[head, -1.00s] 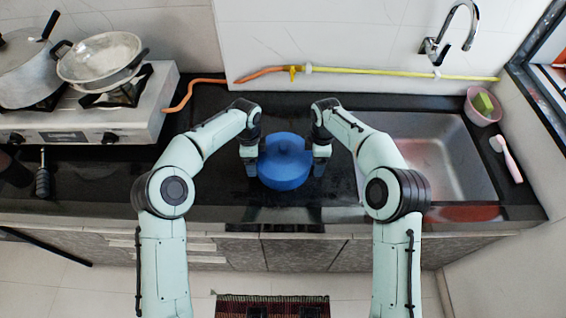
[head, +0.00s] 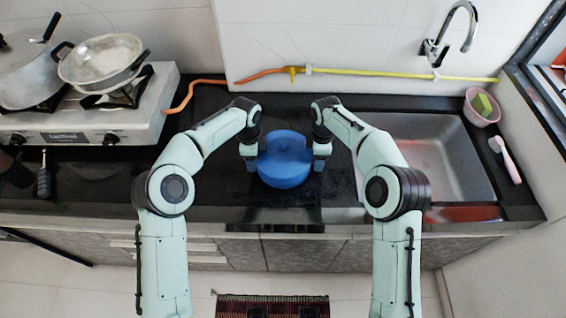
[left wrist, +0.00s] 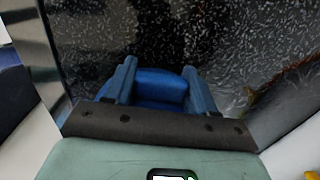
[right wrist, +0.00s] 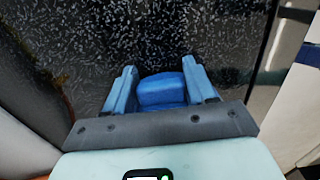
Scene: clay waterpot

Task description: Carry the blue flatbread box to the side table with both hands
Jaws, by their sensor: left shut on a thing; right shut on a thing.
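The round blue flatbread box (head: 285,165) is at the middle of the dark counter, between my two grippers. My left gripper (head: 252,161) is shut on its left side, and my right gripper (head: 319,161) is shut on its right side. The box shows between the fingers in the left wrist view (left wrist: 158,88) and in the right wrist view (right wrist: 162,90). Its underside is hidden, so I cannot tell whether it touches the counter. No side table is in view.
A gas stove (head: 95,115) with a pot and a pan stands at the left. A steel sink (head: 440,165) is at the right. A yellow and orange hose (head: 390,73) runs along the back wall. The counter's front edge is close to the box.

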